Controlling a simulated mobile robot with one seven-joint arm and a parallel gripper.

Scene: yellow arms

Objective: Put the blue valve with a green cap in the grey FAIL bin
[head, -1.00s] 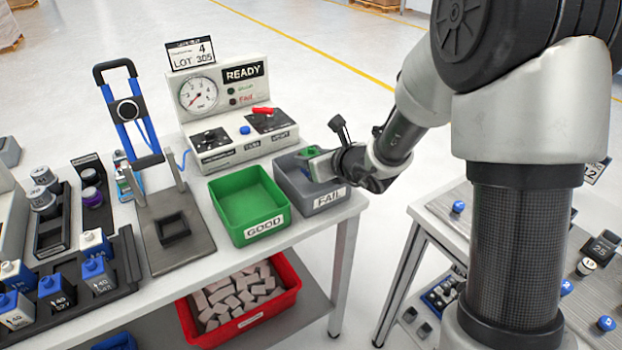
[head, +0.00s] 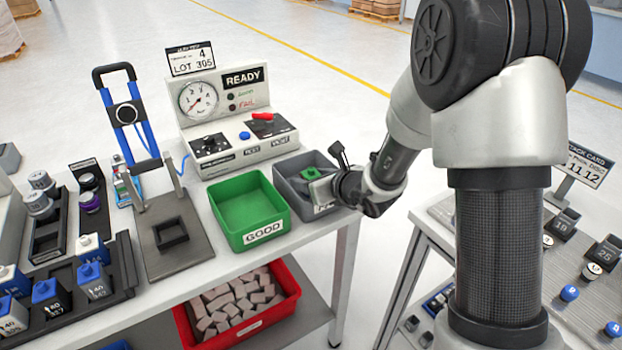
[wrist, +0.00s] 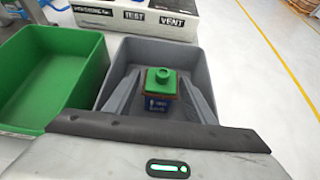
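The blue valve with a green cap (wrist: 160,102) is inside the grey FAIL bin (wrist: 195,52), upright in the wrist view. Its green cap (head: 310,173) shows in the head view below the bin's rim. My gripper (wrist: 160,88) reaches down into the bin with one finger on each side of the valve. The fingers look spread, with narrow gaps beside the valve. In the head view my gripper (head: 322,185) covers part of the bin's front and label. The bin's floor under the valve is hidden.
The green GOOD bin (head: 248,208) stands left of the grey bin and looks empty. The test panel (head: 240,140) stands close behind both. A red crate (head: 240,305) of pale pieces is on the shelf below. Several blue valves (head: 95,280) stand in a rack at left.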

